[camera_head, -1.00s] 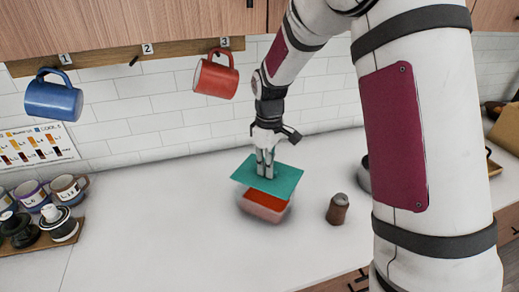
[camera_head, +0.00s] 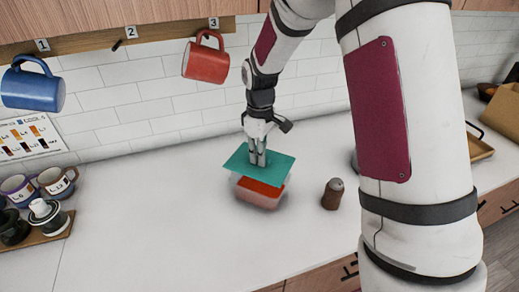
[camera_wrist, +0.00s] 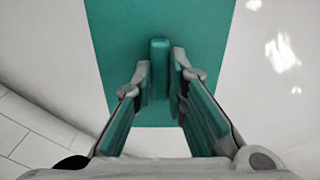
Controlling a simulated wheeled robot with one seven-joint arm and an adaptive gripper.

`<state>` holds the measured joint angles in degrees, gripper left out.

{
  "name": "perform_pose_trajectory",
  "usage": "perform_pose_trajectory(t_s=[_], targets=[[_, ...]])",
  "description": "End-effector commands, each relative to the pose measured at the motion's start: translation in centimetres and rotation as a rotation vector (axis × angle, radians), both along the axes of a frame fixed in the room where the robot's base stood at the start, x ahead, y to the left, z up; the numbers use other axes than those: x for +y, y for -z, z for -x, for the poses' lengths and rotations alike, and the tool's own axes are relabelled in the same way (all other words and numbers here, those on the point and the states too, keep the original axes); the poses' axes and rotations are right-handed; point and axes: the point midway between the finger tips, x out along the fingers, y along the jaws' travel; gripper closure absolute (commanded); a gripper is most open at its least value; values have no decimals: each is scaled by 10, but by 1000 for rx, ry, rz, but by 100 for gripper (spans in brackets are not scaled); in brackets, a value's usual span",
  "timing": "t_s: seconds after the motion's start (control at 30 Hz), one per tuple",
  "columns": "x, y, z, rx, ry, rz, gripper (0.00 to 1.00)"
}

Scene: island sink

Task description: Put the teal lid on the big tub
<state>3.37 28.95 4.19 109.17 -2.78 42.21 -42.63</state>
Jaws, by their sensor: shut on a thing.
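The teal lid (camera_head: 276,169) is a flat rectangular sheet with a raised handle. My gripper (camera_head: 257,163) is shut on the handle from above. In the wrist view the lid (camera_wrist: 112,60) lies below my gripper (camera_wrist: 160,75), with its handle (camera_wrist: 159,50) between the fingers. The tub (camera_head: 258,193) is a clear box with red-orange contents on the white counter. The lid is over the tub, with the red contents showing below its front edge. The tub's back is hidden by the lid, and I cannot tell whether they touch. The tub is hidden in the wrist view.
A brown shaker (camera_head: 333,194) stands right of the tub. Red (camera_head: 206,60) and blue (camera_head: 33,88) mugs hang on the wall rail. A wooden tray (camera_head: 38,238) with cups is at the left. The counter (camera_head: 140,215) left of the tub is clear.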

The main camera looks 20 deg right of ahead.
Motion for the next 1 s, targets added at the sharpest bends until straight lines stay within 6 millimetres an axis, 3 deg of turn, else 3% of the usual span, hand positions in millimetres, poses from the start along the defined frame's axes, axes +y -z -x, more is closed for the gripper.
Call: perform_pose_trajectory(t_s=[0.6, 1.0], targets=[[0, 43, -1, 0, -1, 0, 100], [0, 51, 0, -1, 0, 0, 100]])
